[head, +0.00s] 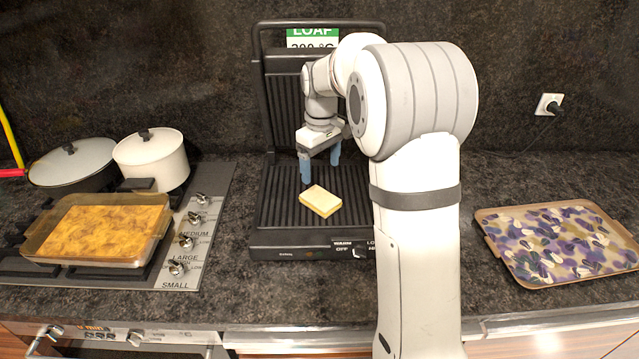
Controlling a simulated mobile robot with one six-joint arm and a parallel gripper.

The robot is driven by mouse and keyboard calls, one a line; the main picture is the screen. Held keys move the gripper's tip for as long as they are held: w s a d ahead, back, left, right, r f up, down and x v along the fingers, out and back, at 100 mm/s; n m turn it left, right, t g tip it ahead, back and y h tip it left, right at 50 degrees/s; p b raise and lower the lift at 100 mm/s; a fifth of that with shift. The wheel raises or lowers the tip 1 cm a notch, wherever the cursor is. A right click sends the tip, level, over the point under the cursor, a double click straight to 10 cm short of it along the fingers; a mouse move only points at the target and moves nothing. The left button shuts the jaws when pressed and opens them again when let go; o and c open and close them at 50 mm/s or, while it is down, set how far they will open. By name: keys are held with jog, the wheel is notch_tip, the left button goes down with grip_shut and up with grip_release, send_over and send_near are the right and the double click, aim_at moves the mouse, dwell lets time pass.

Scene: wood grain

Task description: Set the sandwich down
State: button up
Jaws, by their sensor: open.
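A pale yellow sandwich (320,201) lies flat on the ribbed lower plate of a black panini press (275,222), near the plate's middle. The press lid (278,95) stands raised at the back. My gripper (320,172) is open and empty, with its two blue-grey fingers spread above and behind the sandwich. A gap shows between the fingers and the sandwich. My arm covers the right part of the press and part of its control labels.
A stove with a glass dish of yellow food (105,228), a white pot (152,158) and a dark lidded pan (75,165) stands left. A patterned tray (560,243) lies right. Bare dark counter (500,185) shows between my arm and the tray. A wall socket is behind.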

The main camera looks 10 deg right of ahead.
jog(key=s+r+m+t, duration=0.1)
jog(key=s+r+m, duration=0.35)
jog(key=s, duration=0.95)
jog(key=s+f+m+t, duration=0.2)
jog(key=s+f, duration=0.1)
jog(key=s, duration=1.3)
jog(key=shift+r, duration=0.1)
jog(key=shift+c, duration=0.5)
